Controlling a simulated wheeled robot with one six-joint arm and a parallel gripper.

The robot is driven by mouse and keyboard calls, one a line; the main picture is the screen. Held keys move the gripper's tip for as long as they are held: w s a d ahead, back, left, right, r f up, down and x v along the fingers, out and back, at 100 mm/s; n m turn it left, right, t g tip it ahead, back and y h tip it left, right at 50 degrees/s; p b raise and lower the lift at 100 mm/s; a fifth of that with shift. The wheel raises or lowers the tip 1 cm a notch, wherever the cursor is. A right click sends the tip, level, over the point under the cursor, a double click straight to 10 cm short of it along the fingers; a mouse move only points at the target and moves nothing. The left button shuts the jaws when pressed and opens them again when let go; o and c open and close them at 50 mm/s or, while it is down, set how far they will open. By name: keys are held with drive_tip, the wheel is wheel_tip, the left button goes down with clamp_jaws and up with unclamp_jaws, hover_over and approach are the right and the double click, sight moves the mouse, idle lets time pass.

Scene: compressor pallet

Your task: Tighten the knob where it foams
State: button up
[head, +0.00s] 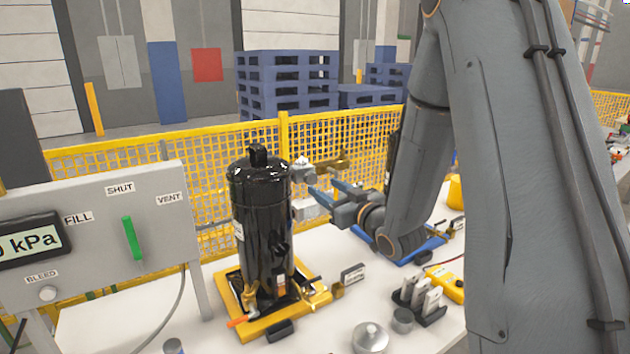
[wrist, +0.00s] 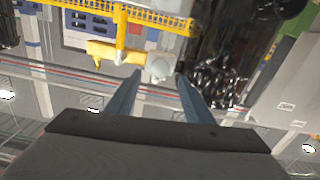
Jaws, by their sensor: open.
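A black compressor (head: 262,215) stands upright on a yellow pallet (head: 243,322) in the head view. At its upper right, a pale grey knob-like part (head: 302,170) sits in front of brass fittings (head: 335,162). My gripper (head: 323,186) is open, its two blue fingers pointing left towards this part. In the wrist view a round whitish knob (wrist: 158,68) shows between the fingertips (wrist: 158,76); I cannot tell how far beyond them it is. The black compressor (wrist: 222,62) lies to its right there. I cannot make out foam clearly on any part.
A silver domed item (head: 370,336), a dark rack (head: 425,308) and a yellow meter (head: 445,283) lie on the white table. Yellow fencing (head: 215,158) runs behind.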

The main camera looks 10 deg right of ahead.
sight(313, 180)
drive_tip(key=p+x, duration=0.2)
drive_tip(key=x, duration=0.4)
drive_tip(key=shift+w+a, duration=0.1)
drive_tip(key=shift+w, duration=0.15)
drive_tip(key=c, duration=1)
drive_tip(key=shift+c, duration=0.2)
